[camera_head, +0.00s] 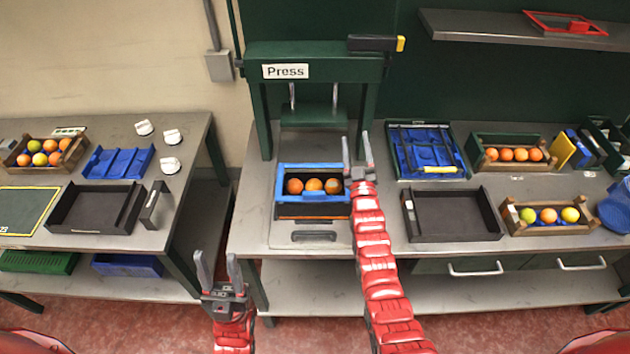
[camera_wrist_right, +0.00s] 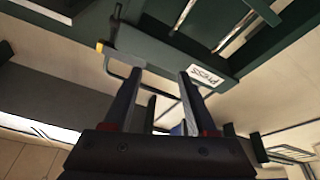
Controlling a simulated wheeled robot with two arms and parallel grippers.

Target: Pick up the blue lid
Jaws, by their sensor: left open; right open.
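A blue rectangular frame, which looks like the blue lid (camera_head: 283,182), sits on top of a crate (camera_head: 312,211) holding oranges under the press. A small blue patch shows low between the fingers in the right wrist view; I cannot tell what it belongs to. My right gripper (camera_head: 358,156) is open beside the frame's right edge, its fingers pointing up in the picture; contact with the frame cannot be told. In the right wrist view the gripper (camera_wrist_right: 158,88) shows spread, with the press behind it. My left gripper (camera_head: 218,268) is open and empty, in front of the gap between the tables.
The green press (camera_head: 310,54) stands over the crate, its posts on both sides. A blue tray (camera_head: 463,158) and a black tray (camera_head: 452,237) lie to the right, near fruit crates. A blue ridged piece (camera_head: 118,162) lies on the left table. A red frame (camera_head: 537,20) rests on the shelf.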

